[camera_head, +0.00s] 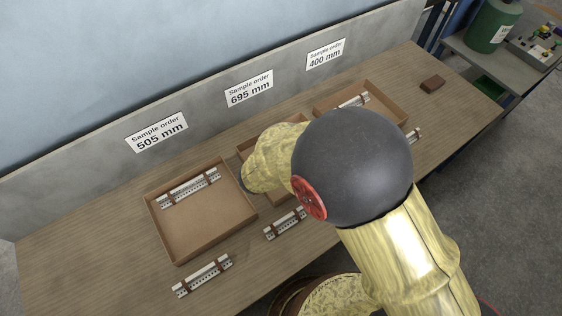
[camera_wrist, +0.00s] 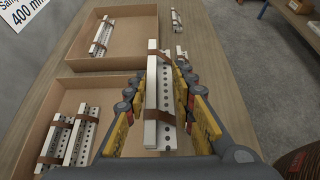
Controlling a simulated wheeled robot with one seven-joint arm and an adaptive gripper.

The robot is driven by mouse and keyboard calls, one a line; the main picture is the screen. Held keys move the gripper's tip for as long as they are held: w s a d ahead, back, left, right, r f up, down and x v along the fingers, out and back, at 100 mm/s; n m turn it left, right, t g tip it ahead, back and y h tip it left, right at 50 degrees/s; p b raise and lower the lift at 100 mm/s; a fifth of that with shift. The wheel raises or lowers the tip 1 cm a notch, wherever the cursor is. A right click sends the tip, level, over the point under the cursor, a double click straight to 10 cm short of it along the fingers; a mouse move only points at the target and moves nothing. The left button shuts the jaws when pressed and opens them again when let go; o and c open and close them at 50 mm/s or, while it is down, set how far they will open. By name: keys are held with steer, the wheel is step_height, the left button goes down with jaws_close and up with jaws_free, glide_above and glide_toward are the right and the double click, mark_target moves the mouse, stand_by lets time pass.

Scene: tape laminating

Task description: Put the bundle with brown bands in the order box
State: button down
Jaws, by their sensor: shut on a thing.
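My gripper (camera_wrist: 160,88) is shut on a white perforated bundle with brown bands (camera_wrist: 151,100) in the wrist view. The held bundle lies lengthwise between the fingers, over or beside the right edge of the middle cardboard box (camera_wrist: 122,80); its height is unclear. That box holds two banded bundles (camera_wrist: 80,135) at its left. The far box (camera_wrist: 135,35), near the 400 mm sign, holds one bundle (camera_wrist: 104,37). In the head view, the left box (camera_head: 205,232) under the 505 mm sign holds one bundle (camera_head: 188,187). My arm hides the gripper and most of the middle box there.
Loose bundles (camera_head: 203,276) and (camera_head: 285,223) lie on the table before the boxes; another (camera_head: 415,136) lies at the right. A brown block (camera_head: 432,84) sits at the far right. Signs line the back panel. Bare table (camera_head: 90,240) is at the left.

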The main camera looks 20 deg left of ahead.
steer(key=w+a+f+b, duration=0.1)
steer(key=a+f, duration=0.1)
steer(key=a, duration=0.1)
steer(key=w+a+f+b, duration=0.1)
steer(key=a+f, duration=0.2)
steer(key=a, duration=0.1)
steer(key=w+a+f+b, duration=0.1)
steer(key=a+f, duration=0.2)
steer(key=a, duration=0.1)
steer(key=shift+w+f, duration=0.2)
steer(key=shift+f, duration=0.05)
steer(key=shift+w+a+f+b, duration=0.1)
steer(key=shift+a+f+b, duration=0.1)
steer(key=shift+f+b, duration=0.6)
steer(key=shift+w+a+f+b, duration=0.1)
steer(key=shift+a+f+b, duration=0.15)
steer(key=shift+f, duration=0.9)
steer(key=shift+s+d, duration=0.1)
steer(key=shift+f, duration=0.15)
steer(key=c, duration=1.5)
jaws_free()
